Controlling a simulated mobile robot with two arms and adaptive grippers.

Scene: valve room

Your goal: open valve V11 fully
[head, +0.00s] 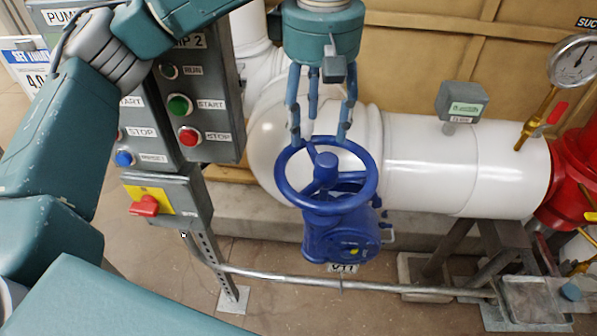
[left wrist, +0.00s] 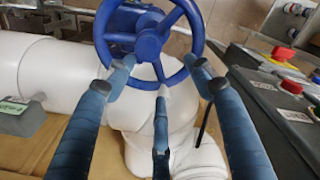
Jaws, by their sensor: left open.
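The valve is a blue handwheel (head: 326,173) on a blue body (head: 338,240), with a V11 tag (head: 342,267) below it. In the left wrist view the blue wheel (left wrist: 150,40) fills the top middle. My left gripper (head: 322,135) hangs above the far side of the wheel, fingers pointing down and spread apart. In the left wrist view its blue fingers (left wrist: 160,85) are spread close to the near rim, with nothing between them held tight. I cannot tell if any finger touches the rim. My right gripper is not in view.
White pipes (head: 430,165) run behind the valve to a red fitting (head: 575,180) with a gauge (head: 574,60). Grey pump control boxes (head: 195,95) and a yellow-red switch (head: 148,202) stand at left. A thin metal rail (head: 380,286) crosses low in front of the valve.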

